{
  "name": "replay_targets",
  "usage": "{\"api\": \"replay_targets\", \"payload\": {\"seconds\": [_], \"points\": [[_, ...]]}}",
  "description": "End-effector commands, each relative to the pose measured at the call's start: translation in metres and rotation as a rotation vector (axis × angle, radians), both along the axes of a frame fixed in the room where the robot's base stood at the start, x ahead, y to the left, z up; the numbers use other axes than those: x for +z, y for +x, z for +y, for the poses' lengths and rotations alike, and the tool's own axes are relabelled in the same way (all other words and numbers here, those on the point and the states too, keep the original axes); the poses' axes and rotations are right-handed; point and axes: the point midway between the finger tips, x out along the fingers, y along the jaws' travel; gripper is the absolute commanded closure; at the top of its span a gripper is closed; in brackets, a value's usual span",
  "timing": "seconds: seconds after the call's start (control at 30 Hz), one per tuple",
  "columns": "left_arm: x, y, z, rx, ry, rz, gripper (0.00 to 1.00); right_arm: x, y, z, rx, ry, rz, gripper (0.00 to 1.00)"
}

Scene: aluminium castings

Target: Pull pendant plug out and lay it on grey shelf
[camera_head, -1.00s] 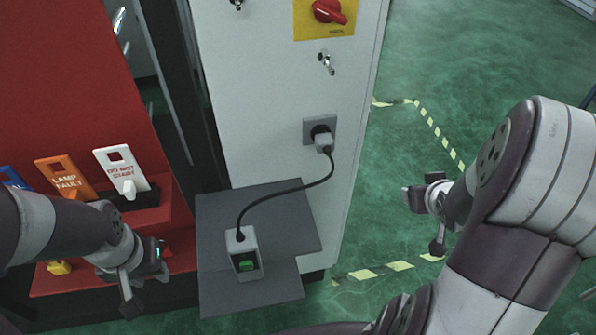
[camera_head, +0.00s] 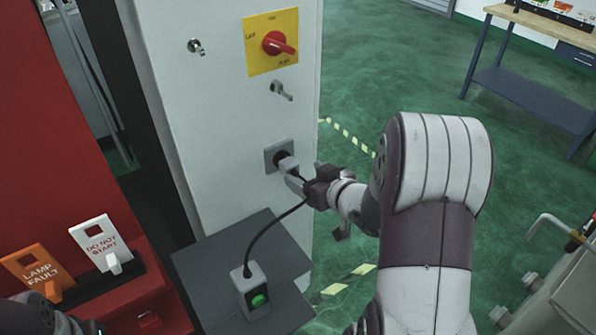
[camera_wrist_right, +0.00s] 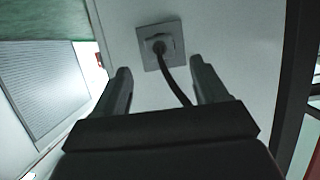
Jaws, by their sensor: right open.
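The pendant plug (camera_head: 287,163) is grey and sits in the square grey socket (camera_head: 272,155) on the white cabinet. Its black cable runs down to the pendant (camera_head: 250,290), a light grey box with a green button, on the grey shelf (camera_head: 205,265). My right gripper (camera_head: 296,184) is at the plug, just below and right of it. In the right wrist view the plug (camera_wrist_right: 160,46) is beyond and between the open fingertips, with a gap left. My left gripper is not visible; only part of the left arm shows at the bottom left.
A red switch on a yellow plate (camera_head: 252,62) and two key locks are above the socket. A red stand with orange and white tags (camera_head: 102,240) is at left. The shelf has bare room behind and right of the pendant. A workbench (camera_head: 530,70) stands far right.

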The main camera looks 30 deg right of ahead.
Motion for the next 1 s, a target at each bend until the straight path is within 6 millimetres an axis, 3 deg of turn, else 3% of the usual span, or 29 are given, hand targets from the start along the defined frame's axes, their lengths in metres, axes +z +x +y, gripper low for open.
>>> {"api": "replay_targets", "payload": {"seconds": [0.1, 0.3, 0.67, 0.83, 0.87, 0.9, 1.0], "points": [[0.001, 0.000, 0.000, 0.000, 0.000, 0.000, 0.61, -0.010, 0.027, 0.003, 0.004, -0.001, 0.001, 0.28], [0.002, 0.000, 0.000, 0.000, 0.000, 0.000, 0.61, -0.020, 0.056, 0.005, 0.000, -0.001, 0.000, 0.28], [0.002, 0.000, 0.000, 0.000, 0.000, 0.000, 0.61, -0.023, 0.063, 0.005, -0.002, -0.002, 0.000, 0.28], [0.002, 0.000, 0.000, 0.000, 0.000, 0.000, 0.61, -0.023, 0.063, 0.005, -0.002, -0.002, 0.000, 0.83], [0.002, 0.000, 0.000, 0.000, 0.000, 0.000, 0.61, -0.023, 0.063, 0.005, -0.002, -0.002, 0.001, 0.84], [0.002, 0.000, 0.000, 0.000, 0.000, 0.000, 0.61, -0.023, 0.063, 0.005, -0.002, -0.002, 0.001, 0.57], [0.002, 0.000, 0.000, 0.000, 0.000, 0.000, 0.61, -0.023, 0.063, 0.005, -0.002, -0.002, 0.001, 0.89]]}}
